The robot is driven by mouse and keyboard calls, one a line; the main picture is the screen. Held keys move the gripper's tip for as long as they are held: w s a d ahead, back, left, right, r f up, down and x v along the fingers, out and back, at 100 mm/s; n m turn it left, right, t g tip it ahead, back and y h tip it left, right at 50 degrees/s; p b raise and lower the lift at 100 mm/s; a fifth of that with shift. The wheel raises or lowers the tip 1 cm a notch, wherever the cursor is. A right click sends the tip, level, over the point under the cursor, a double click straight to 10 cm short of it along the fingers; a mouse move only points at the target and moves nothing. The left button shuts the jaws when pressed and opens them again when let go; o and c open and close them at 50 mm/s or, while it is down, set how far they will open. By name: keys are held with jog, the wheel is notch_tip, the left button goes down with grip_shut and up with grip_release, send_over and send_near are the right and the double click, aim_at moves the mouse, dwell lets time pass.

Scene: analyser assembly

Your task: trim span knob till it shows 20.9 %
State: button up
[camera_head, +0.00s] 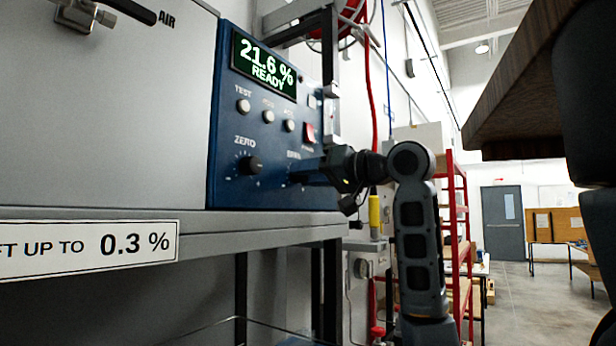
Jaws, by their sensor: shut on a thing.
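The blue analyser (228,123) stands on a grey shelf, its front panel facing right. Its display (264,66) reads 21.6 % and READY in green-white. The zero knob (249,165), black with a dial scale, sits low on the panel. My gripper (300,172) reaches in from the right and is shut at the lower right of the panel, where the span label is partly covered. The span knob itself is hidden behind the gripper's fingers. A TEST button (243,106) and two more round buttons sit below the display.
A label (88,248) on the shelf edge ends in "UP TO 0.3 %". A red switch (309,133) is just above my gripper. A red hose, a yellow cylinder (374,216) and a red rack (463,250) stand behind my arm. Open floor lies at far right.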

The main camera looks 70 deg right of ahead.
jog(key=n+b, duration=0.5)
jog(key=n, duration=0.7)
jog(key=shift+n, duration=0.3)
dwell(0.5)
jog(key=o, duration=1)
jog(key=shift+a, duration=0.1)
jog(key=shift+o, duration=0.2)
jog(key=b+v, duration=0.2)
jog(key=v, duration=0.5)
jog(key=shift+s, duration=0.4)
jog(key=shift+a, duration=0.1)
